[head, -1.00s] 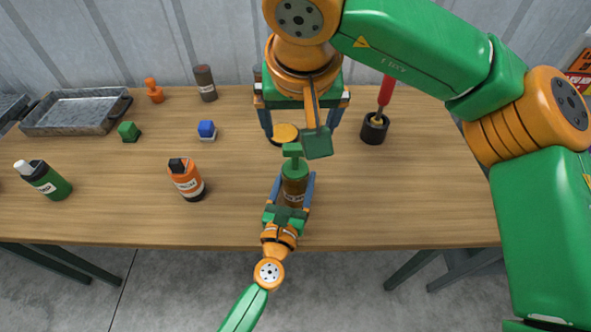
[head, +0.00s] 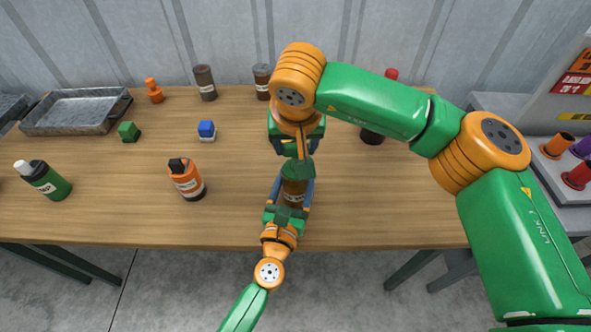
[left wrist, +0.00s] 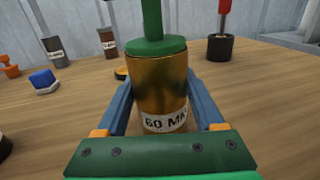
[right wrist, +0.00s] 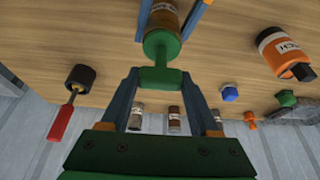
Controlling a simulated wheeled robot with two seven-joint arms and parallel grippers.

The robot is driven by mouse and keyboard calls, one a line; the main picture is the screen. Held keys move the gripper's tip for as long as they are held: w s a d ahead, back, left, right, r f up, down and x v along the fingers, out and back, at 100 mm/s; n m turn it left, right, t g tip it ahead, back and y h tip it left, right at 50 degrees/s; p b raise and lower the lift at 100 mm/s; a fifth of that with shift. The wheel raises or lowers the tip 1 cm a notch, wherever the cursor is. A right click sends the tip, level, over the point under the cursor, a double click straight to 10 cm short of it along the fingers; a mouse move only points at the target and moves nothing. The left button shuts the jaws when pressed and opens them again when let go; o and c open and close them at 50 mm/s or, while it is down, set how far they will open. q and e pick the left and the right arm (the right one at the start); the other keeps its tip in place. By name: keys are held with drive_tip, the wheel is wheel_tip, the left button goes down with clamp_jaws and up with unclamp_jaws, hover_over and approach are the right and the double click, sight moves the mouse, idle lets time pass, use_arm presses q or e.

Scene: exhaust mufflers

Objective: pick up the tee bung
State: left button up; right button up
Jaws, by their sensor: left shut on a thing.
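The tee bung (right wrist: 161,76) is green with a T-shaped handle. It sits in the top of an amber-brown canister (left wrist: 158,88) labelled "60 MM". In the left wrist view the bung's disc and stem (left wrist: 155,42) show above the rim. My left gripper (head: 292,192) is shut on the canister, one finger on each side, holding it upright at the front of the table. My right gripper (right wrist: 162,76) is open, with its fingers on either side of the bung's crossbar.
An orange bottle (head: 187,180) and a green bottle (head: 45,181) stand left. A blue block (head: 207,131), green block (head: 129,132), orange plug (head: 154,90) and metal tray (head: 75,112) lie beyond. Brown canisters (head: 205,83) stand at the back. A red-handled tool (right wrist: 62,122) stands in a black holder (right wrist: 80,78).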

clamp_jaws()
